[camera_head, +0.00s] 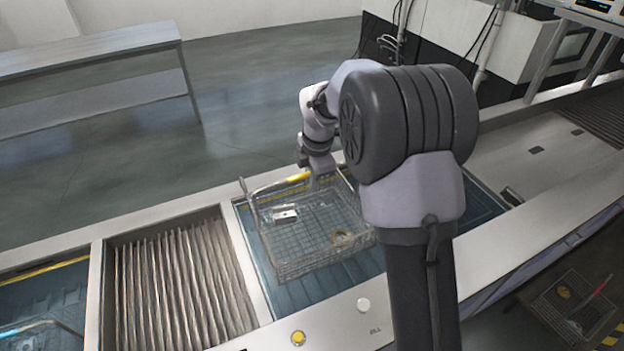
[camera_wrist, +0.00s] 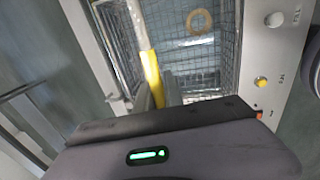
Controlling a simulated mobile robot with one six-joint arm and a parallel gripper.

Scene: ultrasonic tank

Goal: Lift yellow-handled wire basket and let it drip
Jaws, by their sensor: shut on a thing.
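The wire basket (camera_head: 318,262) with a yellow handle grip (camera_head: 298,177) is at the blue-lined tank (camera_head: 250,235) in the head view. It looks roughly level, and I cannot tell how high its bottom is above the tank floor. It holds a small silver block (camera_head: 285,215) and a tan ring (camera_head: 343,238). My gripper (camera_head: 318,172) is at the handle on the basket's far side, partly hidden by my arm. In the wrist view my gripper (camera_wrist: 158,94) is shut on the yellow grip (camera_wrist: 151,72), with the ring (camera_wrist: 199,21) beyond.
A ribbed bay (camera_head: 180,285) lies left of the tank, and another blue tank (camera_head: 40,300) with a blue handle is farther left. Yellow (camera_head: 298,338) and white (camera_head: 363,304) buttons sit on the front ledge. A red-handled basket (camera_head: 580,312) is at lower right.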

